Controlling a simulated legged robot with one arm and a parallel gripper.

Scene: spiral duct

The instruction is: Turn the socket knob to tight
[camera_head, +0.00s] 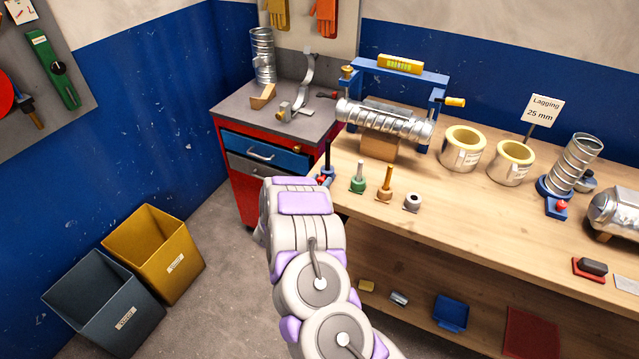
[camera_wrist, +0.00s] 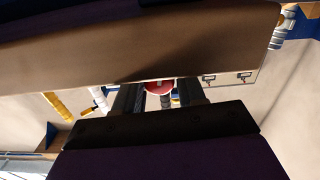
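A blue socket (camera_head: 552,190) near the right of the bench holds an upright, slightly tilted spiral duct (camera_head: 574,164). A red knob (camera_head: 561,205) sits on the socket's front; its tightness cannot be read. A second small red and blue fitting (camera_head: 325,180) with a dark post stands at the bench's left corner, partly behind my arm. My gripper is hidden behind my arm in the head view. In the wrist view my gripper (camera_wrist: 160,98) has its dark fingers apart. A round red piece (camera_wrist: 159,87) shows in the gap; I cannot tell whether the fingers touch it.
The wooden bench (camera_head: 475,215) carries a duct in a blue frame (camera_head: 440,85), yellow-lined lagging rolls (camera_head: 463,150) and small coloured tools (camera_head: 385,185). A red cabinet (camera_head: 240,180) stands behind my arm. Two bins (camera_head: 150,252) stand on the floor at left.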

